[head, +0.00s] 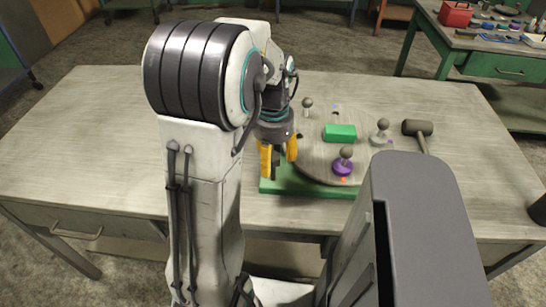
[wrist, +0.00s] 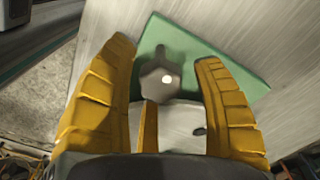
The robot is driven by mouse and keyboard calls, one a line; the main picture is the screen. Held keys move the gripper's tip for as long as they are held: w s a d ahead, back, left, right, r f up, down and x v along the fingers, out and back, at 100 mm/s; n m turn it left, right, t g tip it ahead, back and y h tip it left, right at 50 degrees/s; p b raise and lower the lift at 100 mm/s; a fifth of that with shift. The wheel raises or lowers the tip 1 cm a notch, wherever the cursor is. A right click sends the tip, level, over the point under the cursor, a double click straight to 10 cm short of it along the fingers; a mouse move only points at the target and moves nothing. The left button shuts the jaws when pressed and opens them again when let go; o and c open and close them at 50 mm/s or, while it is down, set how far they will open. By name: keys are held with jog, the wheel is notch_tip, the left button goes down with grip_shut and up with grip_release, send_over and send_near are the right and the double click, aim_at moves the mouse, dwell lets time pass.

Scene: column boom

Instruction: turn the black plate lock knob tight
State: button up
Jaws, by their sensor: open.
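My gripper (head: 278,158) is over the front left corner of a green base plate (head: 305,186), its yellow fingers pointing down. In the wrist view my gripper (wrist: 165,54) is open, with one finger on each side of a dark grey lobed knob (wrist: 158,82). The knob has a bright spot on top and an arm pointing up the picture, over the green plate (wrist: 225,72). Gaps show between the knob and both fingers. In the head view the knob is mostly hidden by the fingers. I cannot tell how tight it is.
A round grey disc (head: 318,160) on the base carries a green block (head: 340,132) and ball-topped knobs, one with a purple foot (head: 343,167). A dark mallet (head: 418,129) lies to the right. The left part of the table (head: 110,140) is clear. A red toolbox (head: 456,14) stands on another bench.

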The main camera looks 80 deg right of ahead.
notch_tip(320, 180, up, 12)
dwell(0.7)
jog(key=shift+n, duration=0.3)
dwell(0.6)
